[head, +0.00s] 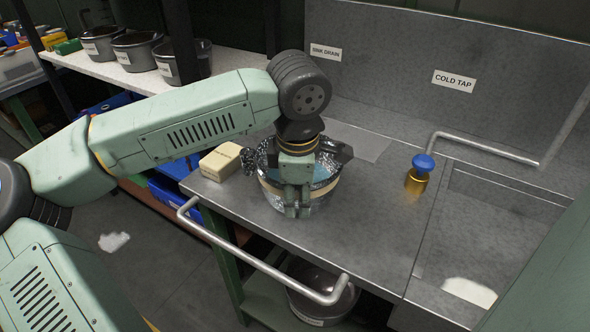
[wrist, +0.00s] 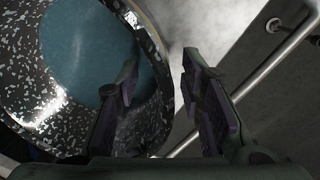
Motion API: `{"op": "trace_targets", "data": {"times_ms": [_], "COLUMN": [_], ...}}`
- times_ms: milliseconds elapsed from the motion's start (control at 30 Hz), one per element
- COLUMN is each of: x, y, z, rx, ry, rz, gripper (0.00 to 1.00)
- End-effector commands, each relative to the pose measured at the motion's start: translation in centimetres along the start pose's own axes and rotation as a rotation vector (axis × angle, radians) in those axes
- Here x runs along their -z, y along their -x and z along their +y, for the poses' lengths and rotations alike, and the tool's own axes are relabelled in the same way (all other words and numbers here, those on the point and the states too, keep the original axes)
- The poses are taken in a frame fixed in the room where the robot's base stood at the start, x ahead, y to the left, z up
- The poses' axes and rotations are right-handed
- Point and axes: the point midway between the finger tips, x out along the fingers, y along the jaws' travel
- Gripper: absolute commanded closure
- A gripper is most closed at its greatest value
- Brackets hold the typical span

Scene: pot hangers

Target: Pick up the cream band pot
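The cream band pot (head: 327,191) stands upright on the grey metal counter (head: 365,215). It is black-and-white speckled, with a cream band around it and dark side handles. In the wrist view the pot (wrist: 42,90) shows a blue-green inside and a speckled wall. My gripper (head: 297,207) points down at the pot's near rim. In the wrist view my gripper (wrist: 160,63) is open, with one finger inside the pot and the other outside. The rim runs between the fingers, with gaps visible. Part of the pot is hidden behind my gripper in the head view.
A cream block (head: 221,161) lies left of the pot. A metal rail (head: 262,264) runs along the counter's front. A brass tap with a blue knob (head: 423,162) stands to the right, beside a sink (head: 470,250). Dark pots (head: 135,48) stand on the back-left shelf.

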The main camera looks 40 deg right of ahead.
Motion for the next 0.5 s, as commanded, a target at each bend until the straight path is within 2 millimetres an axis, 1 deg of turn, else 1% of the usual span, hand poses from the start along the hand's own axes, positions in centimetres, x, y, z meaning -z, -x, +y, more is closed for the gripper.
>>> {"op": "trace_targets", "data": {"times_ms": [100,267,500], "x": [-0.04,-0.02,-0.02], "y": [-0.42,-0.44,-0.41], "z": [-0.03,-0.02,-0.02], "rx": [-0.001,-0.001,-0.001], "ry": [-0.001,-0.001,-0.001], "rz": [-0.001,0.000,0.000], "gripper": [0.65,0.65,0.81]}}
